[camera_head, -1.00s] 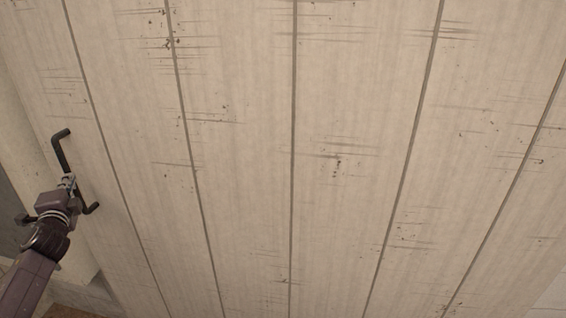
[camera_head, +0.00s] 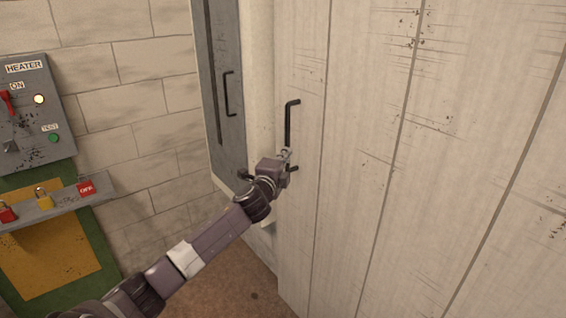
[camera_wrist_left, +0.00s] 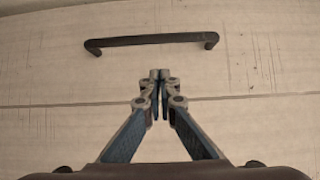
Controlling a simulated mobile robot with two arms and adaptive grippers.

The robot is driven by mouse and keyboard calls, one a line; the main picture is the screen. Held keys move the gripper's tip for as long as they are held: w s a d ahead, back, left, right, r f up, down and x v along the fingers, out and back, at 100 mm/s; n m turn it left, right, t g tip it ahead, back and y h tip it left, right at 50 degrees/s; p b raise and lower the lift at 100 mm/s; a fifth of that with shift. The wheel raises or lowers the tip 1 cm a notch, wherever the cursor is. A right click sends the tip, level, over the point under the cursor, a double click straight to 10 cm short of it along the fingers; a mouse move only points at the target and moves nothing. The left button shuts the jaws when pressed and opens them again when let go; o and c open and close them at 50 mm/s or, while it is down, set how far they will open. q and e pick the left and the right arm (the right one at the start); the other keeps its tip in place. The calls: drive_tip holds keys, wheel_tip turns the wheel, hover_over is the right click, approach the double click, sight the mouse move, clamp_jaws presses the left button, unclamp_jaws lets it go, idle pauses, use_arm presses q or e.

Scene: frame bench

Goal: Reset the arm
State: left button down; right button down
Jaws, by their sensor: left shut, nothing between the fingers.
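My left arm reaches in from the lower left in the head view. Its gripper (camera_head: 287,153) is at the black handle (camera_head: 292,122) of the pale plank door (camera_head: 345,200), overlapping the handle's lower part in the picture. In the left wrist view the gripper (camera_wrist_left: 160,74) is shut with its fingertips together and nothing between them. There the handle (camera_wrist_left: 150,40) lies beyond the fingertips, with a visible gap in the picture. My right gripper is not in view.
A grey panel with another black handle (camera_head: 228,94) stands left of the door. On the brick wall is a heater box (camera_head: 40,115) with a red switch. Below it, a shelf (camera_head: 60,208) holds padlocks and a red OFF tag. Brown floor (camera_head: 225,285) shows at the bottom.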

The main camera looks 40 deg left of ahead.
use_arm(q)
drive_tip(key=v, duration=0.3)
drive_tip(key=shift+s, duration=0.2)
drive_tip(key=shift+f, duration=0.15)
drive_tip(key=s+f+n+g+h, duration=0.1)
drive_tip(key=s+f+n+g, duration=0.15)
drive_tip(key=f, duration=1.25)
drive_tip(key=s+f+n+g, duration=0.1)
drive_tip(key=s+f+g, duration=0.2)
drive_tip(key=f, duration=1.1)
drive_tip(key=s+d+f+n+g+h, duration=0.1)
drive_tip(key=s+d+f+g, duration=0.15)
drive_tip(key=s+f, duration=0.6)
drive_tip(key=s+d+f+n+g+h, duration=0.15)
drive_tip(key=s+d+f, duration=0.25)
drive_tip(key=f, duration=0.9)
drive_tip(key=s+d+f+n+g+h, duration=0.1)
drive_tip(key=s+d+f+n+g, duration=0.1)
drive_tip(key=s+d+f, duration=0.5)
drive_tip(key=s+d+f+n+g, duration=0.1)
drive_tip(key=s+d+f, duration=0.5)
drive_tip(key=s, duration=1.4)
drive_tip(key=s+d+f+n+g+h, duration=0.1)
drive_tip(key=s+d+f, duration=0.6)
drive_tip(key=s, duration=0.7)
drive_tip(key=shift+s+d+f+n+g+h, duration=0.3)
drive_tip(key=shift+f+n+g, duration=0.5)
drive_tip(key=shift+g, duration=0.45)
